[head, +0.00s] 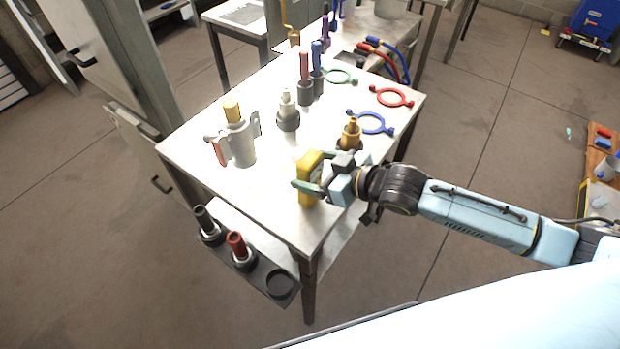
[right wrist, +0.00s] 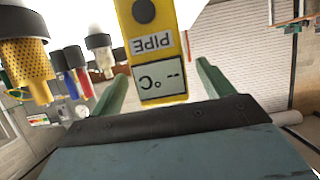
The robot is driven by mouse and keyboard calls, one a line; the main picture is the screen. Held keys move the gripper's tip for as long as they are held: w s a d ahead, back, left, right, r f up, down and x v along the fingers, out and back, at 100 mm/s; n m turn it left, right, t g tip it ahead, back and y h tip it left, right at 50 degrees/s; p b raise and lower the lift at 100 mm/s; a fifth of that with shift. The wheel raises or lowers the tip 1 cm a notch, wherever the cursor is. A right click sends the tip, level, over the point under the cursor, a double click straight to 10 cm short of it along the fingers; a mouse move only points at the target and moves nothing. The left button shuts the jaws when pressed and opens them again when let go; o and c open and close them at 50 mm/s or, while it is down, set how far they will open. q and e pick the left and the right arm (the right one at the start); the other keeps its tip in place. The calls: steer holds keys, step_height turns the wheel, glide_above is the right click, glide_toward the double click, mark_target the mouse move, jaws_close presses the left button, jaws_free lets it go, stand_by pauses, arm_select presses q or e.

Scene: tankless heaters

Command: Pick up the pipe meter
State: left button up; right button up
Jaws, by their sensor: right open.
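The pipe meter is a yellow upright box (head: 309,178) near the front right edge of the white table (head: 268,205). In the right wrist view, the yellow meter (right wrist: 160,60) shows a "PIPE" label and a "-- °C" display, upside down. My right gripper (head: 312,186) is at the meter, with its green fingers open on either side of it. In the right wrist view, the fingers (right wrist: 160,92) stand apart with the meter between them; I cannot tell whether either touches it. My left gripper is not in view.
A grey fitting with a yellow top (head: 241,148), a white fitting (head: 288,112) and a brass fitting (head: 350,134) stand on the table. Blue (head: 372,131) and red (head: 391,88) rings lie at the right. A dark rack (head: 262,279) hangs at the front edge.

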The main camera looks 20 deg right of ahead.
steer(key=x, duration=0.4)
steer(key=shift+s, duration=0.1)
steer(key=shift+r, duration=0.1)
steer(key=c, duration=1.2)
